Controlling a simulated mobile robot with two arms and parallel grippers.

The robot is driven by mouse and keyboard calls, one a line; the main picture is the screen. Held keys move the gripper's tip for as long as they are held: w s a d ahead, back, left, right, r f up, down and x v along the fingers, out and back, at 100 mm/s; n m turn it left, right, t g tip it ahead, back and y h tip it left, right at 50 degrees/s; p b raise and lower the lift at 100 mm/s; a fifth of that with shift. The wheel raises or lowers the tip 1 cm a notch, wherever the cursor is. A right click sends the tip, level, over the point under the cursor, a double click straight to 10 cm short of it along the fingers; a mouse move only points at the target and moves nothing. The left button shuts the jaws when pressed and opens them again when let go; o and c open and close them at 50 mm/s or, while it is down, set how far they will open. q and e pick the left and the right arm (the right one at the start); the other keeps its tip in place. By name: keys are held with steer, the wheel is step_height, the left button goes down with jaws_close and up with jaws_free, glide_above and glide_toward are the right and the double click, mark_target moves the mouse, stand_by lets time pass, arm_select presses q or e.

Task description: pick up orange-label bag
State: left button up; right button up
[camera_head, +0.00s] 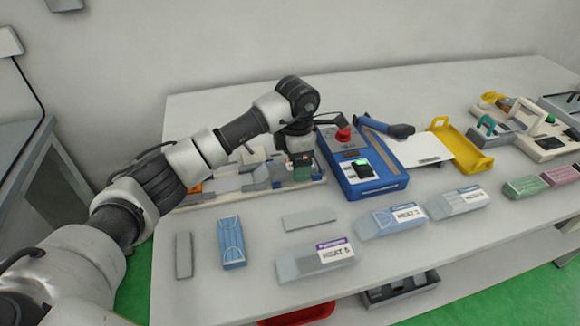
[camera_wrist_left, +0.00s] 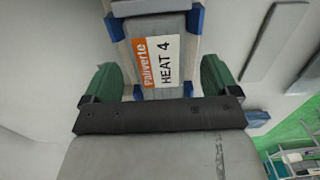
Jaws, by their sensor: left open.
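The orange-label bag (camera_wrist_left: 142,62) shows in the left wrist view, a grey pack with an orange and white label reading "HEAT 4". It lies between blue corner pieces (camera_wrist_left: 196,22). My left gripper (camera_wrist_left: 160,85) is open, with one green finger on each side of the bag's near end. Gaps show between the fingers and the bag, so it is not gripped. In the head view my left gripper (camera_head: 301,170) points down at the right end of a low fixture (camera_head: 250,195) on the table. The bag is not clearly visible there, behind my gripper. My right gripper is not in view.
A blue machine (camera_head: 372,188) with a red button and green light stands just right of my left gripper. A purple-label bag (camera_head: 300,266), blue-label bags (camera_head: 376,226) and a blue pack (camera_head: 231,243) lie along the front. A yellow tray (camera_head: 470,156) is further right.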

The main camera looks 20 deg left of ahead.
arm_select(q)
steer(key=shift+f, duration=0.85)
steer(key=shift+c, duration=0.4)
steer(key=c, duration=0.9)
